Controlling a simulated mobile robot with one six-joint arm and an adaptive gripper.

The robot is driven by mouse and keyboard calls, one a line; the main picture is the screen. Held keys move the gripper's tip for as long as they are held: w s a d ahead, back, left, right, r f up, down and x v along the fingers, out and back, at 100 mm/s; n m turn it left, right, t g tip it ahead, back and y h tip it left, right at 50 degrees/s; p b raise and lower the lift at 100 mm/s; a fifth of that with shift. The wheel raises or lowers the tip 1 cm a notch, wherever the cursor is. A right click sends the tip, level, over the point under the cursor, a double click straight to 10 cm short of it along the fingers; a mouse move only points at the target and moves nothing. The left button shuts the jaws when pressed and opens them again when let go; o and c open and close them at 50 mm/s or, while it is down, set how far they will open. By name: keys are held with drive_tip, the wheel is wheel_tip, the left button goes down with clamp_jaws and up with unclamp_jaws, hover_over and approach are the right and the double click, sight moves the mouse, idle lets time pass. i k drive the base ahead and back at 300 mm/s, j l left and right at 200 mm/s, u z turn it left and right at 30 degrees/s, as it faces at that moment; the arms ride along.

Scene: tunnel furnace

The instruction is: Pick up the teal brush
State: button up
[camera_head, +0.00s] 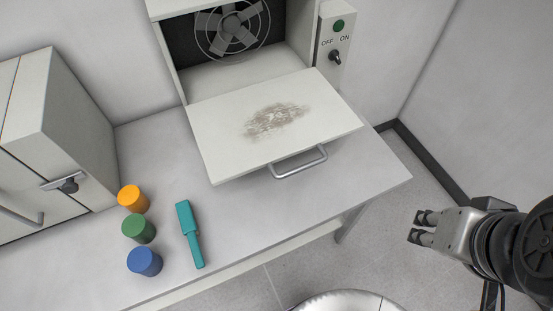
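The teal brush (190,234) lies flat on the grey table (265,211), left of the middle. Its wider block end points away to the back and its narrow handle points toward the table's front edge. My gripper (416,228) is at the right, beyond the table's right edge and far from the brush. Its two fingertips point left with a small gap between them, and nothing shows in it.
Orange (133,198), green (138,228) and blue (144,261) cylinders stand left of the brush. The furnace door (230,160), with a dark smudge and a handle (300,163), hangs open over the table. A closed cabinet (75,140) stands at left. A switch box (334,45) stands right of the fan.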

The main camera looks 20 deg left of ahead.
sight(189, 229)
drive_tip(key=u, duration=0.45)
drive_tip(key=j+u, duration=0.1)
drive_tip(key=u, duration=0.3)
drive_tip(key=k+u, duration=0.1)
drive_tip(key=u, duration=0.35)
drive_tip(key=j+u, duration=0.1)
drive_tip(key=u, duration=0.3)
drive_tip(key=j+u, duration=0.1)
drive_tip(key=u, duration=0.35)
